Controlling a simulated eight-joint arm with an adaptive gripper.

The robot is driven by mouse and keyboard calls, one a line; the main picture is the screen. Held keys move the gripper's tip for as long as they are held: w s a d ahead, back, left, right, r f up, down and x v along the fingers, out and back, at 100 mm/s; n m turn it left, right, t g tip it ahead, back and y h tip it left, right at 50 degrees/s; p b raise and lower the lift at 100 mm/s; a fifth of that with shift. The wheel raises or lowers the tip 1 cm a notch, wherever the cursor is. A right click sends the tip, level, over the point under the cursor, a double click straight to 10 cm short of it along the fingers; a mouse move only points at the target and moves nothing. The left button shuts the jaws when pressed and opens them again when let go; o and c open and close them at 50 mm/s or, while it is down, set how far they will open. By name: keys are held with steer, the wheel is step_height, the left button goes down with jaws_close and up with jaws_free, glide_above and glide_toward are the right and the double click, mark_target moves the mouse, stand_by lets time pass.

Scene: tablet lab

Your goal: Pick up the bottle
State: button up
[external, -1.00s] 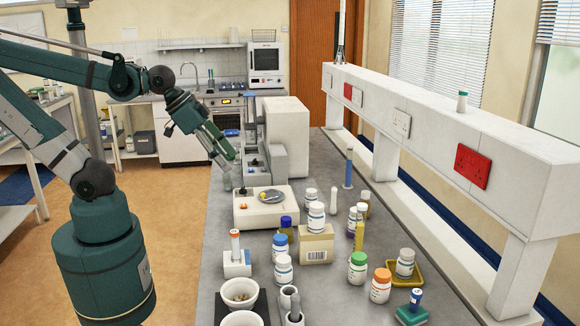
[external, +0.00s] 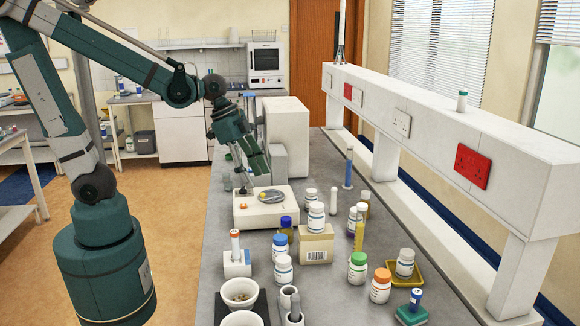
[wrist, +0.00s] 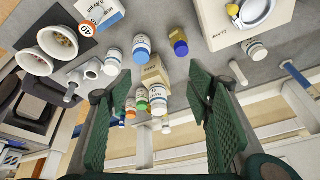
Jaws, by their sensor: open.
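Several bottles stand on the grey bench; the task does not say which one. They include a blue-capped amber bottle (external: 286,231), a white bottle with a blue cap (external: 280,248), a white bottle with a pale cap (external: 284,271), a bottle on a cardboard box (external: 316,217), a green-capped bottle (external: 357,269), an orange-capped bottle (external: 380,287) and a grey-capped bottle (external: 405,264). My gripper (external: 262,170) is above the white balance, behind the bottles, apart from them. In the wrist view its green fingers (wrist: 165,112) are spread and empty, and the amber bottle (wrist: 179,43) shows beyond them.
The balance (external: 263,213) holds a metal dish. The cardboard box (external: 316,245) is mid-bench. A yellow tray (external: 423,272) lies right. A white socket rail (external: 440,125) runs along the right side.

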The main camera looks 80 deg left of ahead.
mark_target(285, 218)
steer(key=w+a+f+m+g+h, duration=0.1)
steer(key=w+f+m, duration=0.1)
steer(key=f, duration=0.3)
steer(key=w+a+f+m+b, duration=0.1)
steer(key=w+f+m, duration=0.2)
steer(key=w+f, duration=0.1)
steer(key=w+a+f+m+g+h, duration=0.1)
steer(key=w+f+m, duration=0.1)
steer(key=w+f, duration=0.2)
steer(key=shift+a+f+m+g+h+b, duration=0.1)
steer(key=shift+f+m+g+h+b, duration=0.05)
steer(key=shift+f, duration=0.65)
steer(key=shift+a+f+m+g+h+b, duration=0.1)
steer(key=shift+f+m+g+h+b, duration=0.05)
steer(key=shift+f, duration=0.65)
steer(key=shift+w+a+f+m, duration=0.15)
steer(key=shift+f+m, duration=0.15)
steer(key=shift+f, duration=0.45)
steer(key=shift+f, duration=0.1)
steer(key=shift+x, duration=1.15)
steer(key=shift+f, duration=0.1)
steer(key=shift+d+x, duration=0.1)
steer(key=shift+x, duration=1.2)
steer(key=shift+d+x, duration=0.15)
steer(key=shift+x, duration=1.1)
steer(key=shift+w, duration=0.1)
